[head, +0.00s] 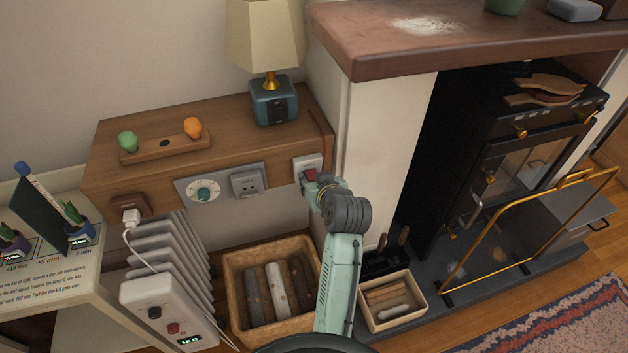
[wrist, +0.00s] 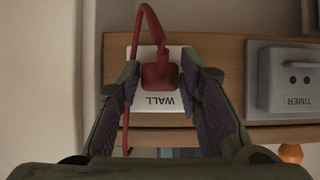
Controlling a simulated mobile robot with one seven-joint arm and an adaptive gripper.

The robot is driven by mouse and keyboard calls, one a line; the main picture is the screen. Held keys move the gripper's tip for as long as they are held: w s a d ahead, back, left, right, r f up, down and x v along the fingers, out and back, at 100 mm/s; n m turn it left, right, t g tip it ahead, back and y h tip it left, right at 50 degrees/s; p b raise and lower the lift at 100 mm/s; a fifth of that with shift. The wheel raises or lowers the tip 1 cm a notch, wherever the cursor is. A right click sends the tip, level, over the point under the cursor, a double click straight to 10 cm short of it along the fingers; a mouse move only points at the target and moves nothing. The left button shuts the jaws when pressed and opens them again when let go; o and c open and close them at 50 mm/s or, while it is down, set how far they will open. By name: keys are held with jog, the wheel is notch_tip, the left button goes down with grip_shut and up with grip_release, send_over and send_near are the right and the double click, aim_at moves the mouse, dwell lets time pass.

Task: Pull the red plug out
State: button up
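The red plug (wrist: 160,76) sits in the white wall socket plate (wrist: 150,104), which is marked WALL. A red cord rises from the plug and bends over to the left. My gripper (wrist: 160,82) is open, with one finger on each side of the plug. A gap shows between the plug and each finger in the wrist view. In the head view my gripper (head: 315,184) is at the front of the wooden shelf, and the red plug (head: 310,175) is partly hidden behind it. The white plate (head: 307,162) shows there too.
Left of the plug are a grey timer socket (head: 246,184) and a dial (head: 203,191). A lamp (head: 273,98) stands on the shelf above. The fireplace side wall (head: 376,140) is close on the right. A log basket (head: 237,298) is below.

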grip_shut()
jog(key=shift+s+d, duration=0.25)
jog(key=shift+s, duration=0.55)
jog(key=shift+s+d, duration=0.25)
jog(key=shift+s, duration=0.5)
jog(key=shift+s+d, duration=0.25)
jog(key=shift+s, duration=0.55)
